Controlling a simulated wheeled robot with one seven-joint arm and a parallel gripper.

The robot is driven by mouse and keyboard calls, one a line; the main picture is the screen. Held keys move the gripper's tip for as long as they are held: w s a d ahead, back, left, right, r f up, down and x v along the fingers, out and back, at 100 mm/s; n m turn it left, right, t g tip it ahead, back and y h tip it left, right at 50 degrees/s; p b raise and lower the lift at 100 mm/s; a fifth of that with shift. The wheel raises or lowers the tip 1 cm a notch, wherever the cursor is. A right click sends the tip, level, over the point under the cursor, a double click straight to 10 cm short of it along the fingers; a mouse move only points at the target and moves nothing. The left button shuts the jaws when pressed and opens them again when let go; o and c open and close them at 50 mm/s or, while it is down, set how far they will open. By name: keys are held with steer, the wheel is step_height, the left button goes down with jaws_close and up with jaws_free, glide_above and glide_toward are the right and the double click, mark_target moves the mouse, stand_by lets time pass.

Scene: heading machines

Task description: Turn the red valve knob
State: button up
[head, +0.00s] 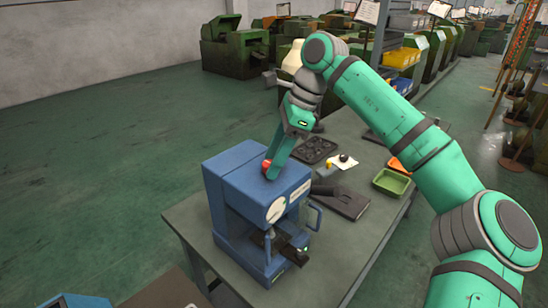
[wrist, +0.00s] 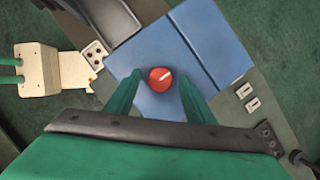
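The red valve knob (wrist: 160,79) is round with a pale line across its face. It sits on the top of the blue machine (head: 228,166). In the wrist view the two green fingers of my gripper (wrist: 155,90) stand apart, one on each side of the knob, with blue surface visible between. In the head view my gripper (head: 272,172) points down at the machine's top, and only an edge of the knob (head: 266,164) shows beside the fingertips. I cannot tell whether the fingertips are level with the knob.
The blue machine stands on a grey table (head: 330,262). Behind it lie a dark tray (head: 314,150), a black flat case (head: 341,203) and a green bin (head: 391,182). Green machines line the back. The green floor (head: 100,150) at left is clear.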

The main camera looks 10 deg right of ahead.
steer(key=shift+a+r, duration=0.1)
steer(key=shift+r, duration=0.25)
steer(key=v, duration=1)
steer(key=shift+d, duration=0.3)
steer(key=shift+a, duration=0.1)
